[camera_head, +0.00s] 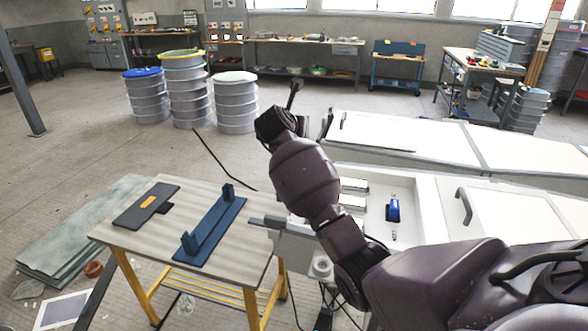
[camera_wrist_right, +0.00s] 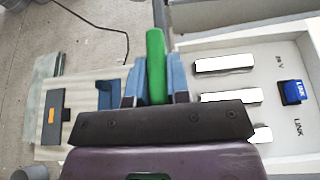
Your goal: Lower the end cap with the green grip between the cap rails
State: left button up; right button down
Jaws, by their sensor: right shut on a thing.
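The green grip (camera_wrist_right: 156,66) of the end cap stands up in the right wrist view. In the head view my right arm crosses the middle, and I cannot make out the fingertips or cap there. A dark blue fixture (camera_head: 212,229) with two upright end pieces lies on the small table; it also shows in the wrist view (camera_wrist_right: 105,96), left of my gripper. I cannot tell whether its uprights are the cap rails. My left gripper is not in view.
Drums (camera_head: 188,95) stand further back.

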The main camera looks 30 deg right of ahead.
notch_tip(320, 180, down, 12)
dwell(0.6)
jog(key=shift+f+b, duration=0.45)
jog(key=shift+f, duration=0.2)
jog(key=c, duration=1.1)
grip_release()
jog(key=shift+r, duration=0.65)
jog(key=v, duration=1.1)
jog(key=shift+s+a+p, duration=0.3)
jog(key=shift+s+a+r, duration=0.1)
